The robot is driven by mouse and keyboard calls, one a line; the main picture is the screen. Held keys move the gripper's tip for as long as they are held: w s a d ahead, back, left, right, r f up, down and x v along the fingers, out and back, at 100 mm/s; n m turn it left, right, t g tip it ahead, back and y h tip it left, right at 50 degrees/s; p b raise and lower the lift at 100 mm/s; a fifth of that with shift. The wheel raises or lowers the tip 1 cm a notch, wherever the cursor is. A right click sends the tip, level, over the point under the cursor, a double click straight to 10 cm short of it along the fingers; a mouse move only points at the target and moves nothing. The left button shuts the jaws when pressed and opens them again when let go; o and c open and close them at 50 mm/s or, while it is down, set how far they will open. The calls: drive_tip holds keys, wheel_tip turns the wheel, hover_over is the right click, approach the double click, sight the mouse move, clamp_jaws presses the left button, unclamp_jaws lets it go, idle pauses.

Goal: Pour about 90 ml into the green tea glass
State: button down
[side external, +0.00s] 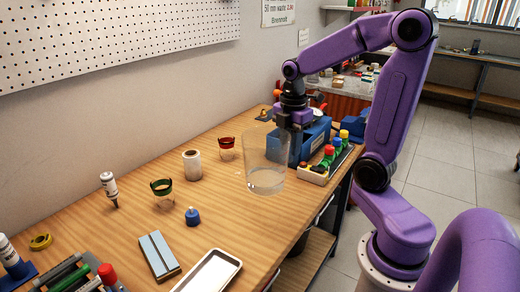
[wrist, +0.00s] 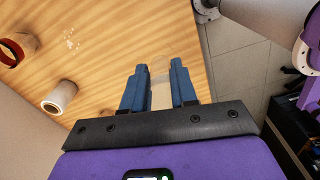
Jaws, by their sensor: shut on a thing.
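The green tea glass (side external: 161,187) is a small clear glass with a green band, standing on the bench left of centre in the side view. A large clear beaker (side external: 266,160) with some clear liquid low inside is upright at my gripper. My gripper (side external: 292,152) points down and is shut on the beaker; in the wrist view its blue fingers (wrist: 159,90) have a see-through piece between them. My gripper is well to the right of the green glass, beyond the red one. I cannot tell whether the beaker's base touches the bench. The green glass is not visible in the wrist view.
A red-banded glass (side external: 226,147) and a white roll (side external: 192,165) stand between the beaker and the green glass. A bottle tray (side external: 315,176) stands right.

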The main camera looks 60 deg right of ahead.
drive_tip(key=shift+a+r, duration=0.1)
drive_tip(key=w+a+m, duration=0.3)
drive_tip(key=w+a, duration=0.1)
drive_tip(key=a, duration=0.1)
drive_tip(key=w+a+m, duration=0.2)
drive_tip(key=a, duration=0.1)
drive_tip(key=shift+w+m, duration=0.3)
drive_tip(key=w+a+f+m, duration=0.2)
drive_tip(key=w+a+m, duration=0.3)
drive_tip(key=a+m, duration=0.3)
drive_tip(key=w+a+f+m, duration=0.3)
drive_tip(key=w+a+m, duration=0.2)
drive_tip(key=a, duration=1.2)
drive_tip(key=w+a+f+m, duration=0.3)
drive_tip(key=w+a+m, duration=0.2)
drive_tip(key=a+m, duration=0.6)
drive_tip(key=shift+w+a+f, duration=0.25)
drive_tip(key=shift+w+a, duration=0.15)
drive_tip(key=shift+a, duration=0.45)
drive_tip(key=shift+d+r, duration=0.1)
drive_tip(key=shift+r, duration=0.05)
